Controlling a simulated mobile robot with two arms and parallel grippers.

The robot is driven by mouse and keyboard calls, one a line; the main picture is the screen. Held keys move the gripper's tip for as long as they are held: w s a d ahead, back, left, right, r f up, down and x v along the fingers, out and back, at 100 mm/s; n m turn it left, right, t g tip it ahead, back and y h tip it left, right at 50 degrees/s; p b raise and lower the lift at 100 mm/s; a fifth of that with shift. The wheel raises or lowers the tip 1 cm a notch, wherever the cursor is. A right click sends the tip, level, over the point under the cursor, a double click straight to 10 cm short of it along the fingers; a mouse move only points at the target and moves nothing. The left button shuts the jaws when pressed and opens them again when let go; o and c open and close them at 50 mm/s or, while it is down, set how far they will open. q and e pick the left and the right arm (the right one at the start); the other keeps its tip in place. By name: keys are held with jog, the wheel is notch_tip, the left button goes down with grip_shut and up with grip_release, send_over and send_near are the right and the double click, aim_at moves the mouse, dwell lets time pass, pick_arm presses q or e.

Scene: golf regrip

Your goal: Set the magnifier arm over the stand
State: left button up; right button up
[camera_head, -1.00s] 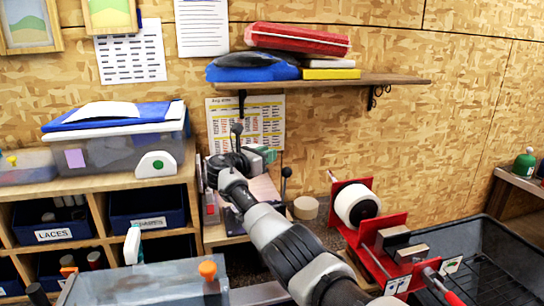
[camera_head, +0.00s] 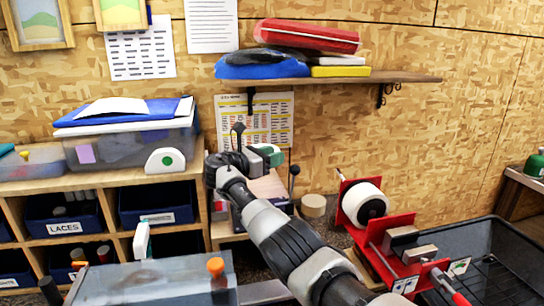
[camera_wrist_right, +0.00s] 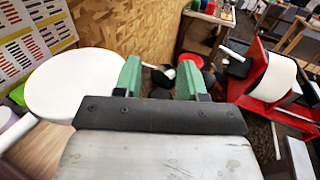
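My right gripper (camera_head: 266,155) is at the back of the bench in the head view, in front of the wall chart. Its two green fingers (camera_wrist_right: 160,78) stand apart in the right wrist view, with nothing clearly held between them. A white round disc (camera_wrist_right: 75,86) lies just left of the fingers in that view; I cannot tell if it is the magnifier. A red stand (camera_head: 376,228) with a white roll (camera_head: 365,205) is right of my right arm; it also shows in the wrist view (camera_wrist_right: 246,92). No magnifier arm is clearly recognisable. My left gripper is out of view.
A wall shelf (camera_head: 410,77) with folded items is above the gripper. A thin black rod with a ball top (camera_head: 293,172) and a round wooden block (camera_head: 313,205) stand near it. Cubbies with blue bins (camera_head: 155,204) are left; a black tray (camera_head: 490,240) is right.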

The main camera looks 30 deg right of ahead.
jog(key=shift+r, duration=0.1)
jog(key=s+d+r+b, duration=0.1)
jog(key=s+r+b, duration=0.1)
jog(key=s+r, duration=0.1)
jog(key=s+d+r+b, duration=0.2)
jog(key=s+r, duration=0.2)
jog(key=s+d+r+b, duration=0.2)
jog(key=s+r, duration=0.1)
jog(key=shift+s+d+r, duration=0.15)
jog(key=shift+s+r, duration=0.05)
jog(key=shift+r, duration=0.2)
jog(key=shift+c, duration=0.2)
